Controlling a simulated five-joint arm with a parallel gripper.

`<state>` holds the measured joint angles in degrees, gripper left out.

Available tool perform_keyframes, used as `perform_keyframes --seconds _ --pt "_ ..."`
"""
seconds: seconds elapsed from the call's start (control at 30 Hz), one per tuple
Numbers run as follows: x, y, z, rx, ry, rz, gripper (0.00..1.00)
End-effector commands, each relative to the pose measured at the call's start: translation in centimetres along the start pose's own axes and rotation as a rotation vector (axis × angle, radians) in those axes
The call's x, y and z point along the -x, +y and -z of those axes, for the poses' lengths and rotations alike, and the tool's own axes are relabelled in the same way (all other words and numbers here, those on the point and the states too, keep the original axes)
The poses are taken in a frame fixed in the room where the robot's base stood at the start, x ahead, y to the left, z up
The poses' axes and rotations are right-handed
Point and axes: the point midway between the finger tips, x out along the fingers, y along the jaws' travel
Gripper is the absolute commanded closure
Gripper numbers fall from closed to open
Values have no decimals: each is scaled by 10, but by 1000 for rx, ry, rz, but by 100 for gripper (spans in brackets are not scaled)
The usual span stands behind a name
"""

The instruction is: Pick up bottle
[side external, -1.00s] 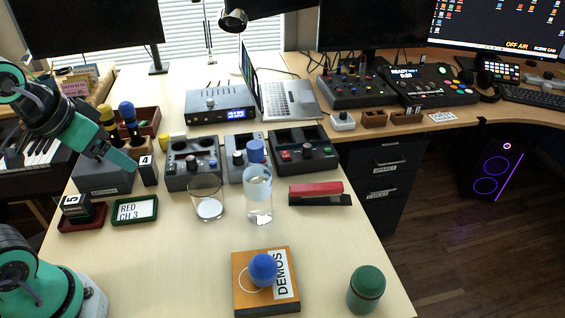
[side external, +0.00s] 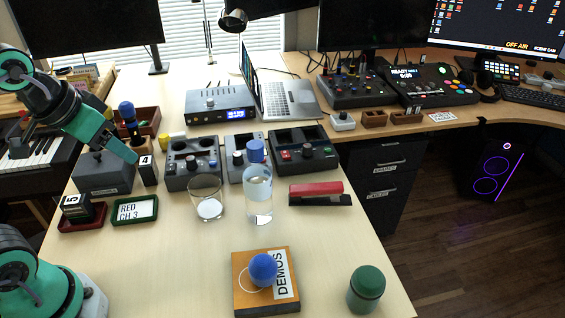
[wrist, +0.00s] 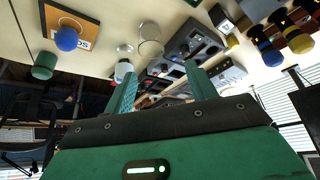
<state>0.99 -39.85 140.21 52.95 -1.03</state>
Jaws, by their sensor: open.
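The clear bottle (side external: 258,200) with a blue cap stands upright on the table, near the middle of the side view. It also appears in the wrist view (wrist: 122,70), just left of my left finger's tip. My gripper (side external: 134,157) is at the left of the side view, above the table and well left of the bottle. In the wrist view my gripper (wrist: 160,69) shows two teal fingers spread apart with nothing held between them.
A clear glass (side external: 207,198) stands just left of the bottle. Control boxes (side external: 193,165) stand behind it, and a red stapler (side external: 318,192) lies to its right. An orange box (side external: 250,297) with a blue ball and a green jar (side external: 366,289) stand in front.

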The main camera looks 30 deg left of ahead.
Motion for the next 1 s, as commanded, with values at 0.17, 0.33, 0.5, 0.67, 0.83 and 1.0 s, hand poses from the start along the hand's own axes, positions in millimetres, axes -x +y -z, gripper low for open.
perform_keyframes --seconds 0.17,0.33,0.5,0.67,0.83,1.0 --pt "2 10 25 0 -51 -13 44" --pt "0 23 55 2 -113 -25 44" --pt "-6 40 84 4 -176 -31 44" --pt "-16 57 110 5 -235 -33 44" --pt "-31 78 134 4 -297 -29 44" --pt "-50 102 155 3 -359 -21 44"
